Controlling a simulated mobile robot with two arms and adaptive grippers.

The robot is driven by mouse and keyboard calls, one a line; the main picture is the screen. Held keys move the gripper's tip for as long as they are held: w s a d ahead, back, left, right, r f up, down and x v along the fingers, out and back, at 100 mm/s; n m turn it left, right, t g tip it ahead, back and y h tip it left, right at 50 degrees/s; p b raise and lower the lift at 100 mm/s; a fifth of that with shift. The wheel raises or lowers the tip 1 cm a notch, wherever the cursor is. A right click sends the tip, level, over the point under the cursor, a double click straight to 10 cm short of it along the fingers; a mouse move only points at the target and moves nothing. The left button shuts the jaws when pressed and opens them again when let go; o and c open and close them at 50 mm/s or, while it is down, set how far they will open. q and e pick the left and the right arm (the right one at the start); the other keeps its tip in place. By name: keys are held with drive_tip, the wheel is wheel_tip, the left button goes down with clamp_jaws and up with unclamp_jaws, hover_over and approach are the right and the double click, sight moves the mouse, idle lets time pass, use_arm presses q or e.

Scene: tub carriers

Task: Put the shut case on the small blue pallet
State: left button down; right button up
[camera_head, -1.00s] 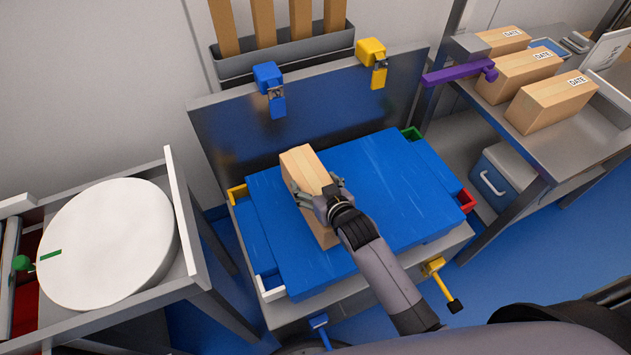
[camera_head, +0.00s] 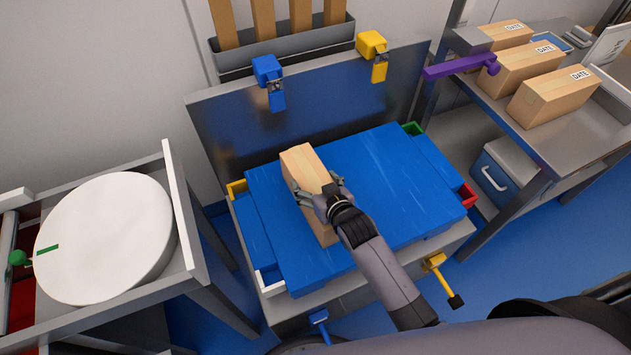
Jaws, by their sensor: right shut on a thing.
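The shut case is a tan cardboard box (camera_head: 307,165) in the middle of the head view. It is on or just above the left part of the blue pallet (camera_head: 390,185); I cannot tell if it touches. My right gripper (camera_head: 318,198) is shut on the case across its middle, and my arm hides part of its near end. The pallet lies on a grey metal stand between coloured corner pieces. My left gripper is not in view.
A white round turntable (camera_head: 105,240) stands at left. Several dated boxes (camera_head: 553,95) stand on a metal bench (camera_head: 560,150) at right, near a purple bar (camera_head: 455,70). A metal back panel (camera_head: 320,110) with blue and yellow clamps rises behind the pallet. The pallet's right part is clear.

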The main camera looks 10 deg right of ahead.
drive_tip(key=shift+w, duration=0.15)
drive_tip(key=o, duration=2)
drive_tip(key=shift+f, duration=0.1)
drive_tip(key=shift+o, duration=0.2)
drive_tip(key=shift+s, duration=0.2)
